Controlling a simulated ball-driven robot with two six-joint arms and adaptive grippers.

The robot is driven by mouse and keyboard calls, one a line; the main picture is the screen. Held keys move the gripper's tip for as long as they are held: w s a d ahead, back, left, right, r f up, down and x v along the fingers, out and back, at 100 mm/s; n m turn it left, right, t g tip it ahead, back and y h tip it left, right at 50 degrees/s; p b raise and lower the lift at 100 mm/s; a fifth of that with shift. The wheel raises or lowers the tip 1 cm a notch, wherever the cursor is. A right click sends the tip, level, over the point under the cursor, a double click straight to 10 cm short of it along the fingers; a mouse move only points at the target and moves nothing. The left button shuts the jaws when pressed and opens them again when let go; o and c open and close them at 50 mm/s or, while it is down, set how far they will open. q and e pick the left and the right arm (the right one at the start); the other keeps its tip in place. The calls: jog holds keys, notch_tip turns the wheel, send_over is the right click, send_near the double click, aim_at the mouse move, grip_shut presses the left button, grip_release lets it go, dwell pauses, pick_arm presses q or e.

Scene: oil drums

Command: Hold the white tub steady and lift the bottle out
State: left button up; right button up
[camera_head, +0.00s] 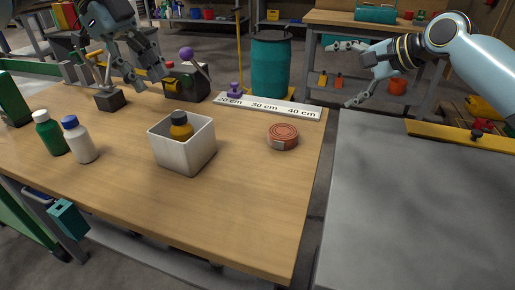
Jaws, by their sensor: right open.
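The white tub (184,157) stands on the wooden table, right of the white bottle. A bottle (181,131) with a dark cap and an orange-yellow shoulder stands inside it; its lower part is hidden by the tub wall. My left gripper (157,82) is above the table behind the tub, apart from it; whether its fingers are open or shut is unclear. My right gripper (350,74) is open and empty, off to the right beyond the table's right edge, far from the tub.
A green bottle (50,134) and a white bottle with a blue cap (79,142) stand left of the tub. A reddish round tin (283,137) stands right of it. A marked ruler strip (268,107) lies behind. The table's front right is clear; a grey surface (415,215) lies beyond.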

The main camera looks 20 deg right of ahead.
aim_at(202, 136)
jog(key=s+a+f+m+y, duration=0.1)
jog(key=a+f+y, duration=0.1)
jog(key=a, duration=0.3)
jog(key=s+a+f+m+y, duration=0.1)
jog(key=s+a+m, duration=0.1)
jog(key=a, duration=0.3)
jog(key=s+a+f+m+y, duration=0.1)
jog(key=s+a+f+y, duration=0.1)
jog(key=a, duration=0.3)
jog(key=shift+s+a+f+y, duration=0.2)
jog(key=shift+s+f+y, duration=0.05)
jog(key=shift+f+y, duration=0.05)
jog(key=s+a+m+y, duration=0.1)
jog(key=a+m, duration=0.1)
jog(key=a, duration=0.1)
jog(key=s+a+f+m+t+y, duration=0.1)
jog(key=s+a+m, duration=0.1)
jog(key=a, duration=0.1)
jog(key=s+a+m+y, duration=0.1)
jog(key=s+a+m, duration=0.1)
jog(key=a+m, duration=0.1)
jog(key=shift+s+a+f+y, duration=0.1)
jog(key=shift+s+f+y, duration=0.05)
jog(key=shift+s+y, duration=0.15)
jog(key=shift+a+m+t, duration=0.25)
jog(key=shift+m+t, duration=0.15)
jog(key=x, duration=1)
jog(key=shift+w+a, duration=0.15)
jog(key=shift+a, duration=0.1)
jog(key=c, duration=0.9)
